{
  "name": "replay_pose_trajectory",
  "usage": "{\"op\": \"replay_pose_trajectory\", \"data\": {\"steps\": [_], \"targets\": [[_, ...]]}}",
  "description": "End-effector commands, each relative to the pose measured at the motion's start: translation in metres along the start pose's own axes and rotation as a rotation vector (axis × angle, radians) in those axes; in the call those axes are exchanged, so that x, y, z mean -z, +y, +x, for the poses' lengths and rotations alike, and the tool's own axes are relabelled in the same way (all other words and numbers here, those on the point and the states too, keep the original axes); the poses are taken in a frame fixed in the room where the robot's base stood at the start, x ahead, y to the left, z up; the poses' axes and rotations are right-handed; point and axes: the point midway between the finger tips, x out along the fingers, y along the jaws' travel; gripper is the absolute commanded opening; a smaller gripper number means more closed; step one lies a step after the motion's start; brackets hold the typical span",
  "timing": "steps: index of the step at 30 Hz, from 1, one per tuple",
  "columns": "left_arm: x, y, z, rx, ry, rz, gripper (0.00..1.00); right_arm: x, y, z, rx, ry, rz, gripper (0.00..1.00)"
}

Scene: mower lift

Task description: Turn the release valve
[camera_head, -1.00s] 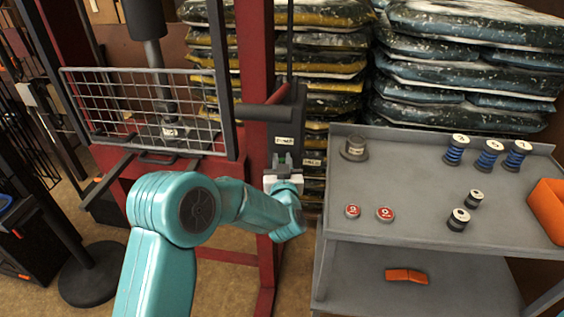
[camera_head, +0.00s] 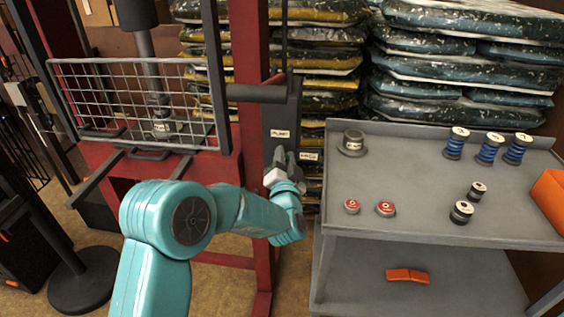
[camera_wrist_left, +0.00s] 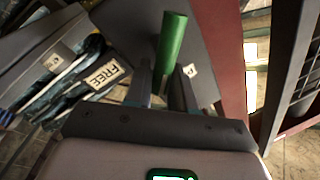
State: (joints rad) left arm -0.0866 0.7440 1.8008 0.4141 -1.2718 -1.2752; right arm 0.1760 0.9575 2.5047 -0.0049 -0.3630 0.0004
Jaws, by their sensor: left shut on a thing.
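The release valve's green handle (camera_wrist_left: 171,45) stands out in the left wrist view, between the two fingers of my left gripper (camera_wrist_left: 163,85). The gripper is shut on it. In the head view my left gripper (camera_head: 280,157) is at the dark pump block on the red press frame, below the PUMP label (camera_head: 281,133). There the gripper hides the green handle. A FREE label (camera_wrist_left: 103,74) shows left of the fingers in the wrist view. A second small label (camera_wrist_left: 190,70) shows to their right, too small to read. My right gripper is out of view.
The red press frame (camera_head: 250,60) carries a wire guard (camera_head: 140,105) at the left. A grey cart (camera_head: 400,225) with spools, red discs and an orange bin (camera_head: 550,200) stands close on the right. Stacked bags (camera_head: 460,70) fill the back.

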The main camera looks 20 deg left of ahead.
Motion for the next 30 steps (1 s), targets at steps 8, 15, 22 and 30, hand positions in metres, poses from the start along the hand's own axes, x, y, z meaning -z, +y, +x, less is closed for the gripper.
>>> {"op": "replay_pose_trajectory", "data": {"steps": [8,15,22,30], "targets": [[-0.003,0.009,-0.002,0.001,0.052,0.257,0.0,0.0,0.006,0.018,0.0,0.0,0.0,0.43],[-0.005,0.014,-0.003,0.001,0.096,0.474,0.0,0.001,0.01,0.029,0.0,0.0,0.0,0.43],[-0.007,0.017,-0.004,0.0,0.129,0.644,0.0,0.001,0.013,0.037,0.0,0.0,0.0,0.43],[-0.009,0.02,-0.004,0.0,0.154,0.772,0.0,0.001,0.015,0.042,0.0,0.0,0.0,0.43]]}}
